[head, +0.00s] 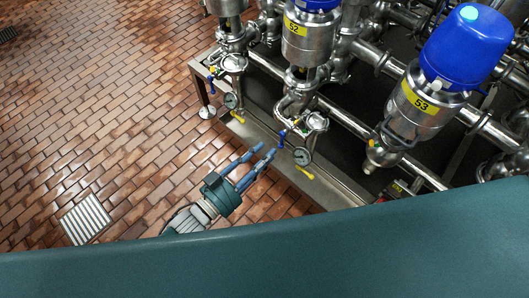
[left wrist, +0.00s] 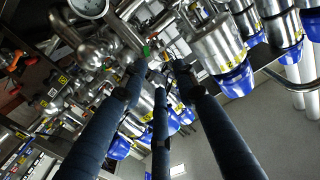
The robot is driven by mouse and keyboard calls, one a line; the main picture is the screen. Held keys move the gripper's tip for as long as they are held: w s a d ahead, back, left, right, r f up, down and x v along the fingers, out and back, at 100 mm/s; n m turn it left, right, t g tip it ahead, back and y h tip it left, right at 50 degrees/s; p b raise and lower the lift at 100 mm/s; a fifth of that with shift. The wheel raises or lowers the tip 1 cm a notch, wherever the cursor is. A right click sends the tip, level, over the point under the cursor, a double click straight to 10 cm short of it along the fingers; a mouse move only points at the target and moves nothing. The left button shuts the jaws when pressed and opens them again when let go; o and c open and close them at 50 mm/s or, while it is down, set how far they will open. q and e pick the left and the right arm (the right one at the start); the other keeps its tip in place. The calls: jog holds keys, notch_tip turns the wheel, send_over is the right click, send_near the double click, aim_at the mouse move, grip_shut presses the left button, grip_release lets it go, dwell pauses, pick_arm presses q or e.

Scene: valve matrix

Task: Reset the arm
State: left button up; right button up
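My left gripper (head: 265,151) reaches up and right from the lower middle of the head view. Its long blue-grey fingers are apart with nothing between them. The fingertips are close to a small blue-handled valve (head: 282,136) below the unit marked 52 (head: 297,35); I cannot tell whether they touch it. In the left wrist view the fingers (left wrist: 160,74) stay apart, pointing at steel pipework, with a small green part (left wrist: 146,49) near the tips. My right gripper is not in view.
A steel frame edge (head: 330,187) runs below the valves. Round gauges (head: 302,156) and yellow handles (head: 305,172) stick out near my left fingers. The blue-topped unit 53 (head: 421,105) stands to the right. The tiled floor (head: 100,110) at left is clear, apart from a drain grate (head: 86,219).

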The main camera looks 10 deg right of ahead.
pick_arm(q)
jog(key=w+a+f+n+y, duration=0.15)
jog(key=a+f+y, duration=0.35)
jog(key=f, duration=0.5)
jog(key=a+f+n+y, duration=0.3)
jog(key=a+f, duration=0.5)
jog(key=f, duration=0.3)
jog(key=s+a+f+n+g+y, duration=0.1)
jog(key=s+a+f+g+y, duration=0.1)
jog(key=s+a+f, duration=0.4)
jog(key=s+a+f+n+g+y, duration=0.1)
jog(key=s+a+f+g+y, duration=0.2)
jog(key=f, duration=0.4)
jog(key=s+a+f+n+g, duration=0.1)
jog(key=s+f, duration=0.4)
jog(key=s, duration=0.8)
jog(key=s+a+f+n+g+y, duration=0.1)
jog(key=s+a+f+g, duration=0.3)
jog(key=s, duration=1)
jog(key=shift+a+f+n, duration=0.55)
jog(key=shift+a+f, duration=0.35)
jog(key=shift+f, duration=0.05)
jog(key=shift+w+d, duration=0.1)
jog(key=shift+d, duration=0.05)
